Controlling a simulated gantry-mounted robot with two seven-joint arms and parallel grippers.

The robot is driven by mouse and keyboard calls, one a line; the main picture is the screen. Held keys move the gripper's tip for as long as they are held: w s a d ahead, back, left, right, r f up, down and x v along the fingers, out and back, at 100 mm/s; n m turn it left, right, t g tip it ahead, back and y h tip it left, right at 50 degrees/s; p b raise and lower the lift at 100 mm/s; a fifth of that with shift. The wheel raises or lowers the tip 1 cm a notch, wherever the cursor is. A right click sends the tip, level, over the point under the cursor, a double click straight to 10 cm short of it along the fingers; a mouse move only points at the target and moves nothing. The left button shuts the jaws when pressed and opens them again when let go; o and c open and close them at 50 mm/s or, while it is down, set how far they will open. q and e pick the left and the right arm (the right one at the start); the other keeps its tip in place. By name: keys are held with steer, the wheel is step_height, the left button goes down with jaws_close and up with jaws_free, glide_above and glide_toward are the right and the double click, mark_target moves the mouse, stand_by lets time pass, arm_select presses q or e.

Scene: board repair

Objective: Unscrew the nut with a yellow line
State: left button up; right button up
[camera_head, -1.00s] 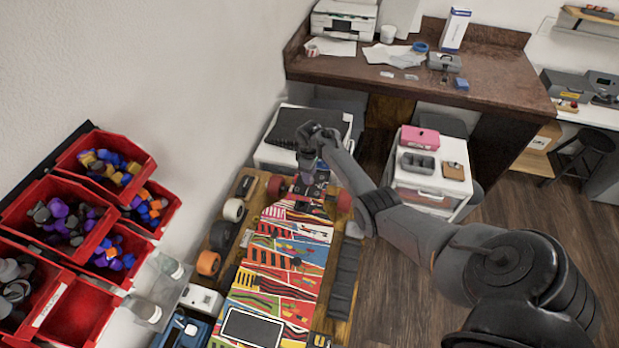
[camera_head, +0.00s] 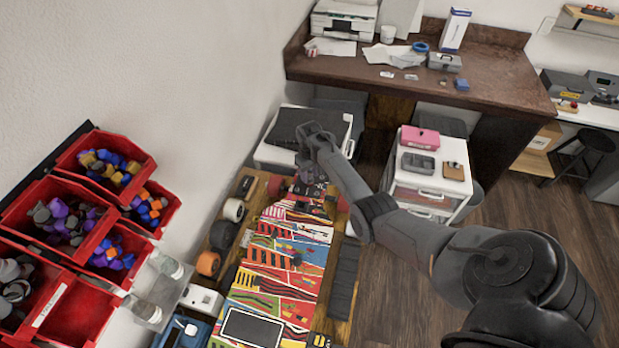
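The skateboard deck (camera_head: 268,284), with a colourful striped pattern, lies on a wooden bench. Its truck and red wheels (camera_head: 277,187) are at the far end. My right gripper (camera_head: 305,190) points down over that truck, at the far end of the deck. Its fingers are small and overlap the truck, so I cannot tell whether they are open or touching a nut. The nut with a yellow line is not distinguishable here. My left gripper is out of view.
Red bins (camera_head: 105,163) with coloured parts stand at the left. Loose wheels (camera_head: 208,263) and a white box (camera_head: 202,300) lie left of the deck. A brown desk (camera_head: 480,82) is behind.

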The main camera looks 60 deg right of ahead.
steer(key=c, duration=0.7)
steer(key=n, duration=0.4)
steer(key=shift+n, duration=0.9)
